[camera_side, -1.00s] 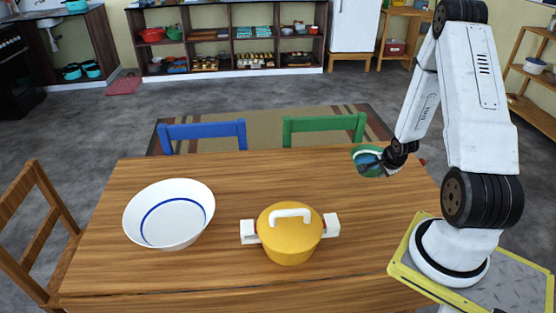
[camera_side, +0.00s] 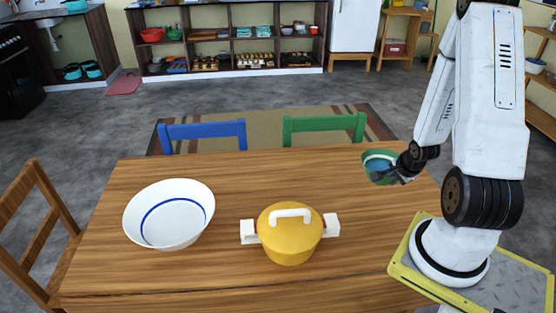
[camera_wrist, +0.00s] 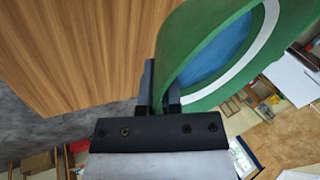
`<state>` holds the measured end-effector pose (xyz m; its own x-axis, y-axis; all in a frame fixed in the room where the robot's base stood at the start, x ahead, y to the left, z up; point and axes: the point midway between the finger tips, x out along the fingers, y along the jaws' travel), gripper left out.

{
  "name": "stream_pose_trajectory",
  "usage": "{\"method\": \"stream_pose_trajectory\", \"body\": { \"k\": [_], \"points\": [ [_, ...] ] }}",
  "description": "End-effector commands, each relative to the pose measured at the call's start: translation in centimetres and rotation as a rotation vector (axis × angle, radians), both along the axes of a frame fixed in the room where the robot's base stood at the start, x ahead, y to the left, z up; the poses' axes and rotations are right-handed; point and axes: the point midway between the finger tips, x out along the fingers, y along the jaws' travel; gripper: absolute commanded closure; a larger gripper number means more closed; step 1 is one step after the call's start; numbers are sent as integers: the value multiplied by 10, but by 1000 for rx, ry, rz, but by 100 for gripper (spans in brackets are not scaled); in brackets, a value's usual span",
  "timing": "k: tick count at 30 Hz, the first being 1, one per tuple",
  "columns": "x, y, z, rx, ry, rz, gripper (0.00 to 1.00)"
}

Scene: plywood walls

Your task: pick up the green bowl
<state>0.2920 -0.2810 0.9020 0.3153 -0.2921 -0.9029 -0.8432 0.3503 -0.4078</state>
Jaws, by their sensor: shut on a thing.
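The green bowl (camera_side: 367,160) has a white band and a blue inside, and it is near the far right corner of the wooden table in the side view. In the wrist view the bowl (camera_wrist: 180,45) is large and tilted, with its wall between the two dark fingers. My gripper (camera_side: 385,172) is shut on the bowl's wall; it also shows in the wrist view (camera_wrist: 162,95). The bowl appears held up off the table, but its exact height cannot be told.
A yellow pot (camera_side: 290,245) with white handles stands at the table's front middle. A white bowl (camera_side: 170,226) with a blue ring is on the left. Blue (camera_side: 203,130) and green (camera_side: 323,125) chairs stand behind the table (camera_side: 240,188). The table's middle back is clear.

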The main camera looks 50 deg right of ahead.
Motion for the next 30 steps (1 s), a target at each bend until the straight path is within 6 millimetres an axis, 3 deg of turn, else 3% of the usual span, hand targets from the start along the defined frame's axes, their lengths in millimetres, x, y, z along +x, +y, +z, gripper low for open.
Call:
{"method": "stream_pose_trajectory", "body": {
  "k": [30],
  "points": [
    [-13,13,9,-2,-1,0,100]
  ]
}}
